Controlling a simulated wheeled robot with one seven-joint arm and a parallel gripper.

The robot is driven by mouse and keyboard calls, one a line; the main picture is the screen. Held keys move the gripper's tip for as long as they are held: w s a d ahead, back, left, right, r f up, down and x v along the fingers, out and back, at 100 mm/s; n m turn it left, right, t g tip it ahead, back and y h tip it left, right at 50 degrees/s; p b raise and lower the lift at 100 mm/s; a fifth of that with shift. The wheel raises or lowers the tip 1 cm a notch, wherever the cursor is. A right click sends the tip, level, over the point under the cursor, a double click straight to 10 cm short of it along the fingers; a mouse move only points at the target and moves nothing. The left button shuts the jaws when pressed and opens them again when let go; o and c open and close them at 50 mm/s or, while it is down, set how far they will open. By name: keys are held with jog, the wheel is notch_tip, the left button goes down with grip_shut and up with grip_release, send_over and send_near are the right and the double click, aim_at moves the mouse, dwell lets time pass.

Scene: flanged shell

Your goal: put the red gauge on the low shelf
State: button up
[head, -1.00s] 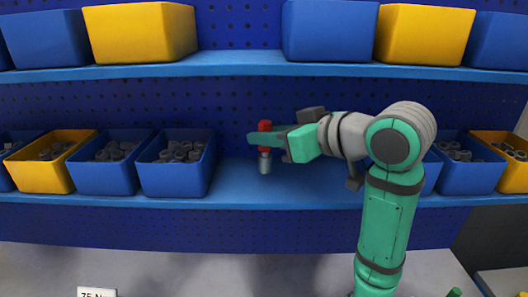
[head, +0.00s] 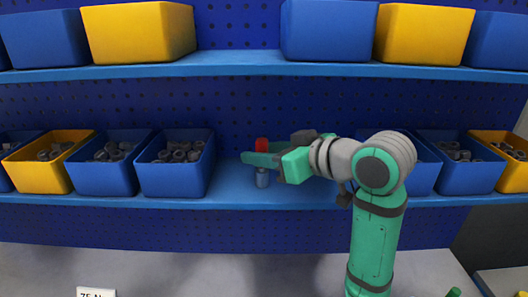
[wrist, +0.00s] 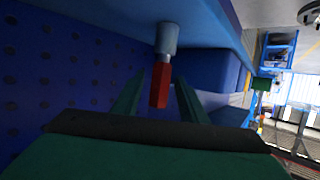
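The red gauge (head: 262,145), with a red upper part and a grey cylindrical lower end, stands upright on the low blue shelf (head: 300,197), right of the nearest grey-part bin. In the wrist view the gauge (wrist: 160,85) is between the two green fingers of my gripper (wrist: 160,90), with a narrow gap showing on each side. Its grey end meets the blue shelf surface there. In the head view my gripper (head: 262,160) reaches in from the right, and a finger hides the gauge's middle.
A blue bin (head: 176,165) with grey parts stands left of the gauge; more blue and yellow bins line both sides. The upper shelf (head: 240,65) with large bins is overhead. The pegboard (head: 230,100) is behind. Bare shelf lies around the gauge.

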jog(key=shift+d, duration=0.15)
jog(key=shift+r, duration=0.1)
jog(key=shift+s+r, duration=0.15)
jog(key=shift+s, duration=0.05)
jog(key=v, duration=1.1)
jog(key=shift+d, duration=0.3)
